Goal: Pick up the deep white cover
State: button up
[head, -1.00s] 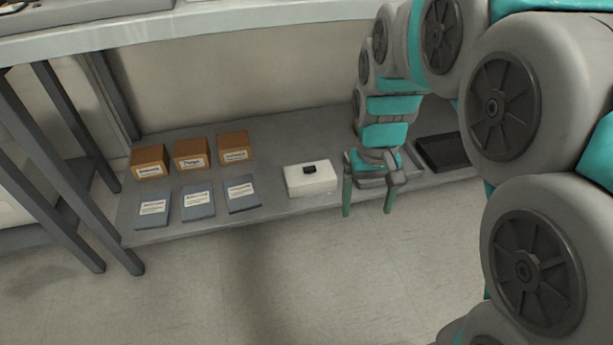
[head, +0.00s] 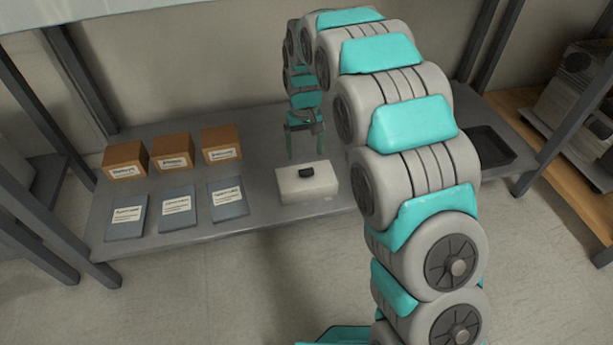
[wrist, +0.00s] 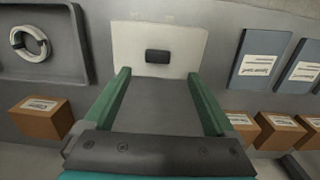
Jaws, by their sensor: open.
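The deep white cover (head: 309,187) is a white box shape with a small black handle on top. It sits on the grey low shelf, right of the blue booklets. In the wrist view the cover (wrist: 135,50) lies ahead of the fingertips, with its black handle facing the camera. My gripper (head: 304,155) is above and just behind the cover in the head view. In the wrist view my gripper (wrist: 158,72) shows two green fingers spread apart with nothing between them. The fingers appear apart from the handle.
Brown labelled boxes (head: 174,153) stand in a row on the shelf (head: 255,150), behind blue labelled booklets (head: 178,215). A black tray (head: 488,147) lies at the right. A grey tray (wrist: 82,45) holding a white ring (wrist: 30,42) shows in the wrist view.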

aim_at(306, 171)
jog(key=f, duration=0.3)
jog(key=f+b, duration=0.1)
jog(key=f, duration=0.3)
jog(key=shift+d+f, duration=0.2)
jog(key=shift+f, duration=0.1)
grip_shut()
dwell(0.5)
